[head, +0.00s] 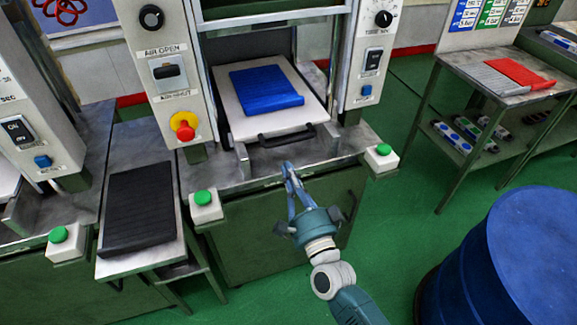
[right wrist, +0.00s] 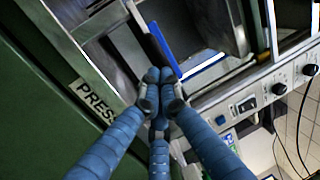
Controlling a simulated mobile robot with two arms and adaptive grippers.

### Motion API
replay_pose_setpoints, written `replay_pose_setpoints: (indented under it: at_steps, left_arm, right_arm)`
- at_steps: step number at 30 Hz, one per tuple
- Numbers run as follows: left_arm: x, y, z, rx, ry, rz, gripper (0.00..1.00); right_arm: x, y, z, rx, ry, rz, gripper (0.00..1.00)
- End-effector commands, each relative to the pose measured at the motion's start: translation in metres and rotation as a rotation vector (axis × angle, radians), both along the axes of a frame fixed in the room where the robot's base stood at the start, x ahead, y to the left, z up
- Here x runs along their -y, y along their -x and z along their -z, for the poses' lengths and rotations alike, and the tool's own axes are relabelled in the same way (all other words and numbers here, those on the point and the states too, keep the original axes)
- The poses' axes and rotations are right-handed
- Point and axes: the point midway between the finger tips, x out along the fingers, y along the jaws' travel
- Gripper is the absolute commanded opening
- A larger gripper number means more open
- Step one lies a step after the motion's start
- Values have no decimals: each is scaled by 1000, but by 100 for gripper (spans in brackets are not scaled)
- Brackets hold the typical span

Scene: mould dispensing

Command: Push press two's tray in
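The press's pale tray (head: 312,92) sits partly out of the press opening, with a blue slab-like mould (head: 266,90) lying on it. A black handle (head: 287,136) runs along the tray's front edge. My right gripper (head: 288,168) is in front of the handle and a little to the near side, its fingers drawn together with nothing visible between them. In the right wrist view the fingertips (right wrist: 158,82) are close to the dark handle (right wrist: 165,48); I cannot tell whether they touch. The mould's blue edge (right wrist: 205,66) shows beyond it. My left gripper is not in view.
Green buttons stand on the press's front corners, left (head: 204,204) and right (head: 382,156). A red emergency knob (head: 185,131) is on the left post. A side stand holds a black slab (head: 139,208). A blue drum (head: 530,255) stands at right; green floor lies between.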

Motion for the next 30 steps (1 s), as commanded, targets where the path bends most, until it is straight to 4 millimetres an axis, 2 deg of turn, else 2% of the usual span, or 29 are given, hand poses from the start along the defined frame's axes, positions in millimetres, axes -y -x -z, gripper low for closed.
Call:
replay_pose_setpoints:
  at_steps: [3,6,13,18,24,26,27,29,30]
  left_arm:
    - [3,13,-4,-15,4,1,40]
    - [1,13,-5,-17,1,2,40]
    - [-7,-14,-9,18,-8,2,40]
    - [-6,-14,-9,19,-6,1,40]
    - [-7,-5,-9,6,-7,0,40]
    - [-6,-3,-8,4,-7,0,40]
    - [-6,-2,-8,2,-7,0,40]
    - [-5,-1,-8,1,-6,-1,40]
    - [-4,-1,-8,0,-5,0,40]
  right_arm:
    - [6,19,4,-4,2,-2,0]
    - [11,35,8,-6,2,-3,0]
    - [23,70,15,-5,1,-2,0]
    - [27,82,17,-3,0,-2,0]
    - [28,84,20,-5,5,-1,0]
    - [28,84,29,-16,29,0,0]
    - [29,83,39,-28,61,3,0]
    - [31,83,64,-57,135,4,0]
    - [33,84,87,-83,200,5,0]
